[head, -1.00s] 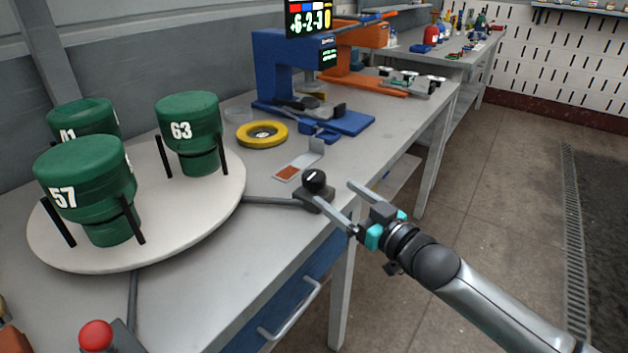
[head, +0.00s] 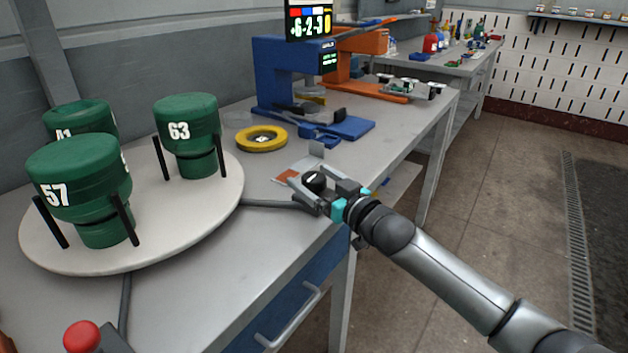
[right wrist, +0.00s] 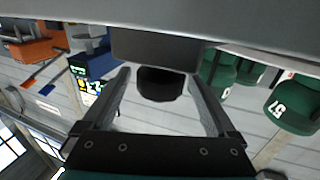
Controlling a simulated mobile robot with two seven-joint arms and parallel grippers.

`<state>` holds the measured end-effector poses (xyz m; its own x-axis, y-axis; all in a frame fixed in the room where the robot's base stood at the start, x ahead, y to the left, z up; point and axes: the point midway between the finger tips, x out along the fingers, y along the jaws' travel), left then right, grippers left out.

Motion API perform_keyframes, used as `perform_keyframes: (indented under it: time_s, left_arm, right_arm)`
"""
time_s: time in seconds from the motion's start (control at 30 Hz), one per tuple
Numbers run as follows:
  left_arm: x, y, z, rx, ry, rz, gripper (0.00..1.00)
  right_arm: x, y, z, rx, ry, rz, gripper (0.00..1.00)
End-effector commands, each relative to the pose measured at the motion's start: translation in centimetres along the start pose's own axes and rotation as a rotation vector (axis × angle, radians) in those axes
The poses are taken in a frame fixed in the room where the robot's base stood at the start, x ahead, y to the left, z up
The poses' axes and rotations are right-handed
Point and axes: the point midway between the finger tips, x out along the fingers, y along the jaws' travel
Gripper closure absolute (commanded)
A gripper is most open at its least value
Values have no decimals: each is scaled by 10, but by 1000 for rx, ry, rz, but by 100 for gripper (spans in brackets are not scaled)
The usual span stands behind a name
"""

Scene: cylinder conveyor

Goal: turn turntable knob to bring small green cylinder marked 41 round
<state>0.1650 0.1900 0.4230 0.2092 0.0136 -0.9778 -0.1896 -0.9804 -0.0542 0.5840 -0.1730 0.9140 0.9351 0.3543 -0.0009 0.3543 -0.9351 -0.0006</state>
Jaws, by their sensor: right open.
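A round white turntable (head: 215,205) on the bench carries green cylinders in black posts. The one marked 41 (head: 80,118) stands at the back left, partly hidden behind the one marked 57 (head: 75,185). The one marked 63 (head: 187,125) is at the back right. The black turntable knob (head: 314,181) sits on a small box at the bench's front edge. My right gripper (head: 306,179) is open, its fingers either side of the knob. In the right wrist view the knob (right wrist: 159,84) lies between the fingers, with gaps visible. My left gripper is not in view.
A red button (head: 82,336) is at the lower left. A cable runs from knob to turntable.

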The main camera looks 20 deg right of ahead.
Motion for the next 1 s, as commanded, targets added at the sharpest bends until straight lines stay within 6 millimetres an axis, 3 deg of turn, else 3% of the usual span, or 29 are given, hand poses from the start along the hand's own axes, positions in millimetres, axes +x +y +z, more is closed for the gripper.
perform_keyframes:
  time_s: [0.17, 0.9, 1.0]
  left_arm:
    - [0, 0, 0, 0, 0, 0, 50]
    - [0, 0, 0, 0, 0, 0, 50]
    - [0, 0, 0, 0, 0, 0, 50]
  right_arm:
    - [0, 0, 0, 0, 0, 0, 8]
    - [0, 0, 0, -1, 0, 0, 90]
    - [0, 0, 0, 0, 0, 1, 92]
